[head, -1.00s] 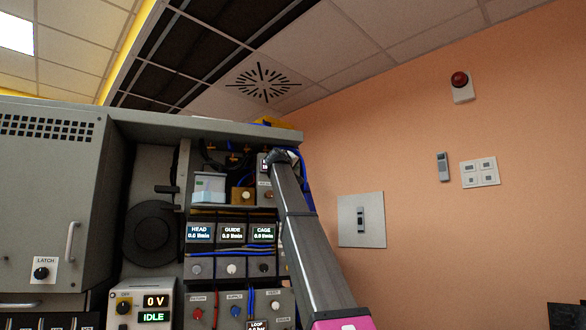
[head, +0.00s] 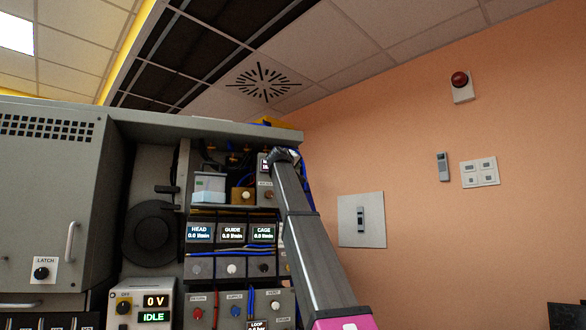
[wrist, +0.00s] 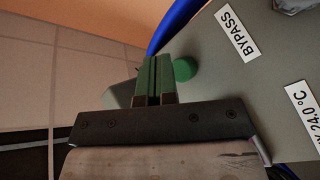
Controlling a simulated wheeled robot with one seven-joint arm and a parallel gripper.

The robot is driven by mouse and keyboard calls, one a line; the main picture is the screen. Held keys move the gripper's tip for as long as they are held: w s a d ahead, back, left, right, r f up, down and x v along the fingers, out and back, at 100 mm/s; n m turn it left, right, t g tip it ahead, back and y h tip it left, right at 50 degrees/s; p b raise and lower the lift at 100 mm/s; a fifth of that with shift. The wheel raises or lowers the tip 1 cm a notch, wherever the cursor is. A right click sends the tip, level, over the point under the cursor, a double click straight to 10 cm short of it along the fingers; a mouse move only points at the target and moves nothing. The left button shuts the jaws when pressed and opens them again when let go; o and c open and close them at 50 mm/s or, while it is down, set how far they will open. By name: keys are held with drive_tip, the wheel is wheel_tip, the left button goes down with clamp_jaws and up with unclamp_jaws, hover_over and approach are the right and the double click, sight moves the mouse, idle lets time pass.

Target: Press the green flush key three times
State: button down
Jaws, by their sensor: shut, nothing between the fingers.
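A round green knob or key (wrist: 184,70) shows in the wrist view on a grey panel, just right of my fingertips. No label on it can be read, so I cannot confirm it is the flush key. My gripper (wrist: 153,62) is shut and empty, its two green-faced fingers side by side. Their tips appear close to the key's left side; I cannot tell whether they touch it. In the head view my arm reaches up to the top right of the machine, and its end hides the spot where the fingers are.
A blue hose (wrist: 175,24) runs close past my fingertips. A BYPASS label (wrist: 237,35) is on the panel to the right. In the head view, a grey cabinet (head: 52,195) stands left, and flow displays (head: 232,232) sit below my arm's end. The orange wall right is clear of the arm.

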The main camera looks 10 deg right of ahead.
drive_tip(key=shift+s, duration=0.1)
drive_tip(key=s, duration=0.2)
drive_tip(key=s+d, duration=0.1)
drive_tip(key=s, duration=0.2)
drive_tip(key=shift+s+d, duration=0.15)
drive_tip(key=shift+s, duration=0.2)
idle(0.8)
